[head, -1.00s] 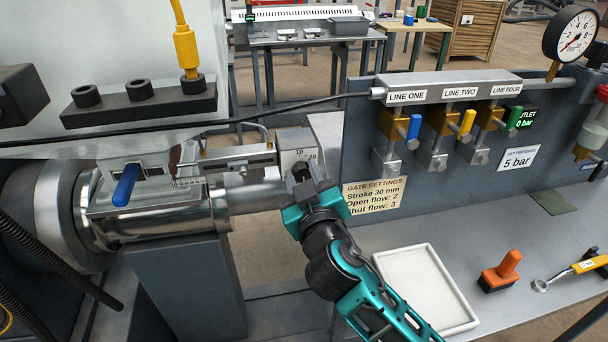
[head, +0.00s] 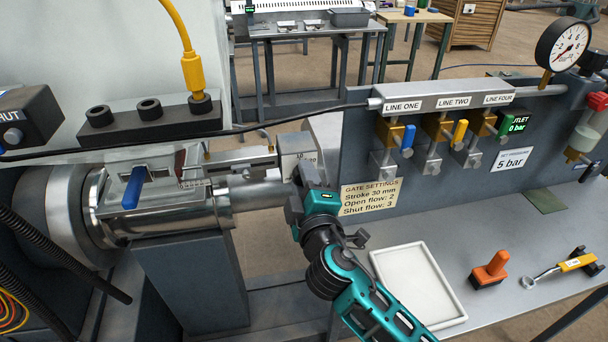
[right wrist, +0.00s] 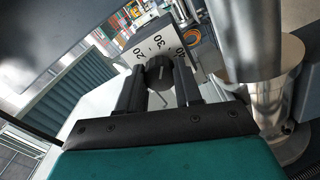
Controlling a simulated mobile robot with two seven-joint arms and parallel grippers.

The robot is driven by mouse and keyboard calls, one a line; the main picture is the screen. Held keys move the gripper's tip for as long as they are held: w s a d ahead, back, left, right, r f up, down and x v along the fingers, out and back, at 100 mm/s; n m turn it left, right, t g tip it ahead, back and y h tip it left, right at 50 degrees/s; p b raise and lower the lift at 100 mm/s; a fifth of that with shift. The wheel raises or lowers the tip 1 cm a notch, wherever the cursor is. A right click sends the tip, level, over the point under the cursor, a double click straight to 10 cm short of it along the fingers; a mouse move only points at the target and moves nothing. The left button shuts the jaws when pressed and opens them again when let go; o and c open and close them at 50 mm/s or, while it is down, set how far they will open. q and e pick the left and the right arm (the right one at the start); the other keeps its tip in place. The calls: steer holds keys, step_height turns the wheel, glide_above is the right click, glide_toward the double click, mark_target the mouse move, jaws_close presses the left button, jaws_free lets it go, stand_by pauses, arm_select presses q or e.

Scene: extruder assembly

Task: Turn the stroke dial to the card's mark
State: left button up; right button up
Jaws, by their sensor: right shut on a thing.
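The stroke dial is a dark round knob (right wrist: 159,72) on a pale plate (right wrist: 163,46), printed with 20, 30 and a partly hidden number in the right wrist view. In the head view the plate (head: 297,143) sits at the end of the metal slide, and my gripper hides the knob. My right gripper (head: 299,180) is shut on the knob, with one finger on each side of it in the right wrist view (right wrist: 159,86). I cannot tell which mark the knob points to. The card (head: 370,197) reads "Stroke 30 mm, Open flow: 2, Shut flow: 3". My left gripper is out of view.
A blue lever (head: 133,188) stands on the steel cylinder left of the dial. Blue, yellow and green valve handles (head: 460,132) hang under the manifold (head: 445,92). A white tray (head: 458,312), an orange-handled tool (head: 490,268) and a wrench (head: 565,266) lie on the bench.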

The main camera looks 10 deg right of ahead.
steer(key=shift+r+n, duration=0.15)
steer(key=shift+n, duration=0.45)
steer(key=o, duration=1)
steer(key=shift+o, duration=0.2)
